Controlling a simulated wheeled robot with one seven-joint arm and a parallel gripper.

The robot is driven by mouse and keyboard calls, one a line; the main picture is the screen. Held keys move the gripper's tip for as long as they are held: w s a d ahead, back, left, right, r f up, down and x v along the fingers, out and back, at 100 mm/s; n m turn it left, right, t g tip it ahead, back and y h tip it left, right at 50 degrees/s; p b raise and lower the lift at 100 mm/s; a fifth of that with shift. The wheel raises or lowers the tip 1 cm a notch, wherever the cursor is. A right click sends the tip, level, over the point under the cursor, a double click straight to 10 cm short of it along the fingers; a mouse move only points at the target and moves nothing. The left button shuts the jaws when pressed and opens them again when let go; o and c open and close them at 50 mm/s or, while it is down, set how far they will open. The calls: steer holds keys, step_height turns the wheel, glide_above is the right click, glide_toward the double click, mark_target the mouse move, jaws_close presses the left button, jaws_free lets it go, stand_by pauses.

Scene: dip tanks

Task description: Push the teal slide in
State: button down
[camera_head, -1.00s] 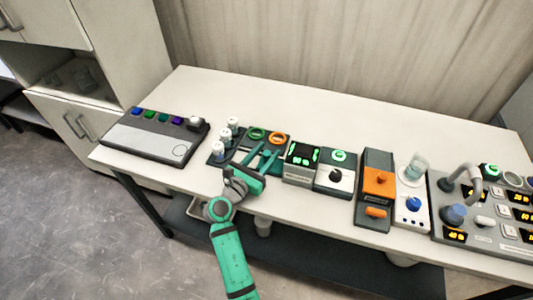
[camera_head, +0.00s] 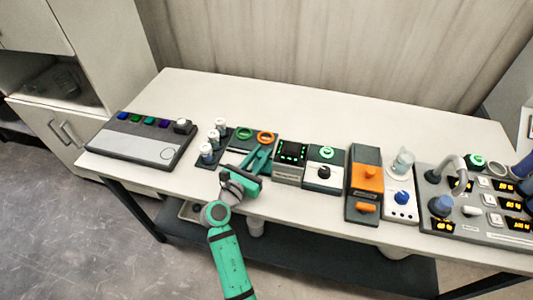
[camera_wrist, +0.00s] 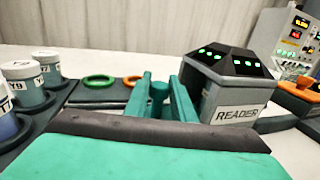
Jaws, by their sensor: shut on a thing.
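The teal slide (camera_wrist: 158,92) shows in the wrist view as a short upright teal post with a rounded top, between my gripper's two teal fingers. My gripper (camera_wrist: 160,88) is shut on it. In the head view my gripper (camera_head: 258,158) reaches over the dark panel left of the reader, and the slide cannot be told apart from the fingers there. The slide's lower part and its track are hidden behind my gripper's body in the wrist view.
A green ring (camera_head: 243,133) and an orange ring (camera_head: 265,138) lie just beyond my fingers. White-capped jars (camera_head: 206,152) stand to the left. The reader (camera_head: 290,160) stands close on the right, with more devices beyond. The table (camera_head: 330,115) is clear behind.

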steer(key=shift+d, duration=0.35)
steer(key=c, duration=1.5)
jaws_free()
steer(key=shift+a, duration=0.1)
steer(key=shift+s+a, duration=0.15)
steer(key=shift+s, duration=0.05)
steer(key=v, duration=1)
steer(key=shift+s+a, duration=0.1)
steer(key=shift+a, duration=0.05)
steer(key=shift+s, duration=0.1)
